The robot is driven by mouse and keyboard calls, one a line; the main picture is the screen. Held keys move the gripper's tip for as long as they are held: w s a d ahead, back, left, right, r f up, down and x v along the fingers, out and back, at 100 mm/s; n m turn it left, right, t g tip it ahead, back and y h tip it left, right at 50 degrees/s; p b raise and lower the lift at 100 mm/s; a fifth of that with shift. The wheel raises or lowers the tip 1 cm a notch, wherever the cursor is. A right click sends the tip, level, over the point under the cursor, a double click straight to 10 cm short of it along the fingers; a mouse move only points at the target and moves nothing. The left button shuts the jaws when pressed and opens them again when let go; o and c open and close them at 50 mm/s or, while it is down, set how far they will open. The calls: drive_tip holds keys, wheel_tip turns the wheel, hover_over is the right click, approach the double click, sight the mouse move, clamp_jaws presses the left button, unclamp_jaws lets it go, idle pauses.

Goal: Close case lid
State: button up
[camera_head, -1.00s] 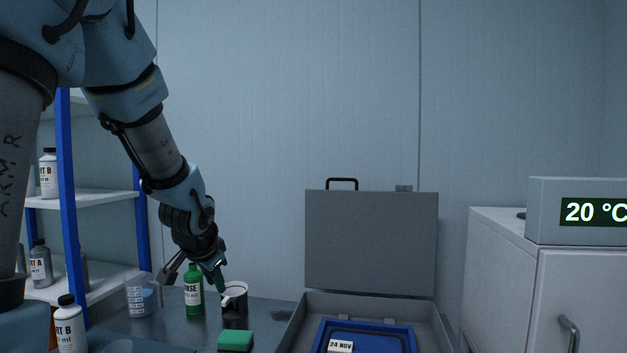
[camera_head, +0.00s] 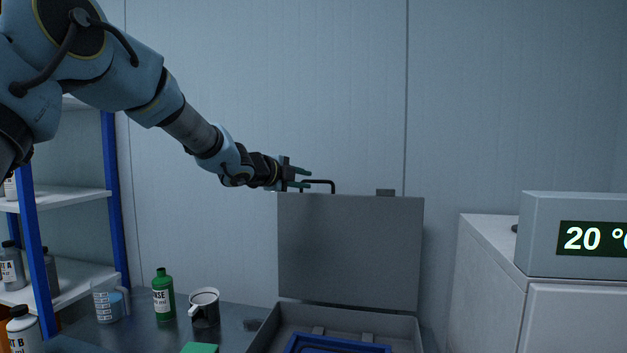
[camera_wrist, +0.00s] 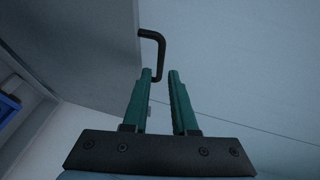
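The grey case lid (camera_head: 350,255) stands upright, open, at the back of the grey case (camera_head: 264,330). A black handle (camera_head: 333,185) sticks up from the lid's top edge. My gripper (camera_head: 307,178) is at the lid's top left corner, pointing right toward the handle. In the wrist view, the two green fingers (camera_wrist: 160,72) are apart, and one end of the black handle (camera_wrist: 152,36) reaches between or just past their tips. I cannot tell if they touch it. The lid also shows in the wrist view (camera_wrist: 85,40).
A blue tray (camera_head: 300,346) lies inside the case. A white cabinet with a display box (camera_head: 540,235) stands at right. A dark mug (camera_head: 206,308), a green bottle (camera_head: 163,296) and a measuring jug (camera_head: 108,302) stand left of the case. A blue-framed shelf (camera_head: 110,190) is further left.

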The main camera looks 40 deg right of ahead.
sight(316, 182)
drive_tip(key=p+x, duration=0.2)
drive_tip(key=x, duration=0.5)
drive_tip(key=shift+s, duration=0.1)
drive_tip(key=shift+c, duration=0.2)
drive_tip(key=shift+a, duration=0.1)
clamp_jaws()
idle(1.0)
